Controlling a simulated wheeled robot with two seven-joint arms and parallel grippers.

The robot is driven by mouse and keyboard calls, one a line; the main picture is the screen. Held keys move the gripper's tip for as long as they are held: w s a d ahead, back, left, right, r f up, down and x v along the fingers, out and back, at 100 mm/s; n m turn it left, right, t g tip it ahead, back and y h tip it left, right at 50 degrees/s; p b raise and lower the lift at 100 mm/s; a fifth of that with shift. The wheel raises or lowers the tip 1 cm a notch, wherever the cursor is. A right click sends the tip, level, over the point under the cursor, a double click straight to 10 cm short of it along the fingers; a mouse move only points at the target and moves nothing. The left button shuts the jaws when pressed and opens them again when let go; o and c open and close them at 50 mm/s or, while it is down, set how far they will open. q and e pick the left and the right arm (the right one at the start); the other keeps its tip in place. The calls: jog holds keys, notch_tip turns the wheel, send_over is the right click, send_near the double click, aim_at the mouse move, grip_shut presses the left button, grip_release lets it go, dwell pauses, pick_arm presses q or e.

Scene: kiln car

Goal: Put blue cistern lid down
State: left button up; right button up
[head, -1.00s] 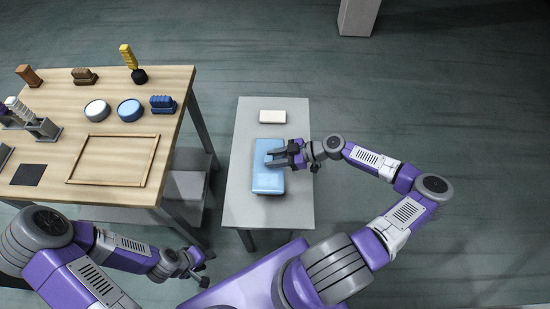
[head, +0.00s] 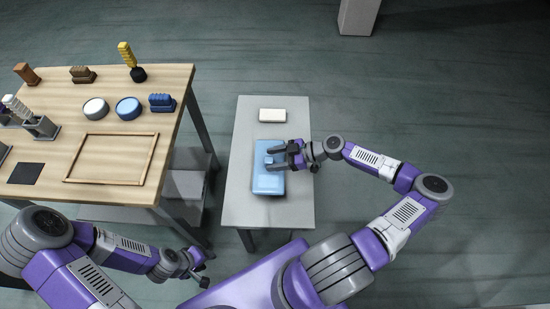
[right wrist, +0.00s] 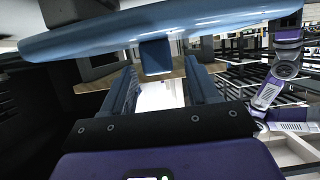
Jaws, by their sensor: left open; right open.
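The blue cistern lid (head: 268,183) lies on the grey table (head: 240,205), towards its near half. My right gripper (head: 272,156) is over the lid with its fingers open around the small knob. In the right wrist view the lid (right wrist: 220,19) is a wide blue slab across the top. Its square knob (right wrist: 156,57) shows between the spread fingers of the right gripper (right wrist: 162,88), with gaps beside it. My left gripper (head: 200,272) is open and empty, low in the head view, away from the lid.
A white block (head: 272,115) lies on the grey table behind the lid. To the left, a wooden workbench (head: 165,190) holds a wooden frame (head: 67,180), two round pots (head: 128,108), brushes and a dark square. The grey table's near end is clear.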

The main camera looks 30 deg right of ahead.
jog(key=shift+r+p, duration=0.45)
jog(key=shift+r, duration=0.05)
jog(key=p+v, duration=0.2)
jog(key=v, duration=1)
jog(key=shift+s, duration=0.1)
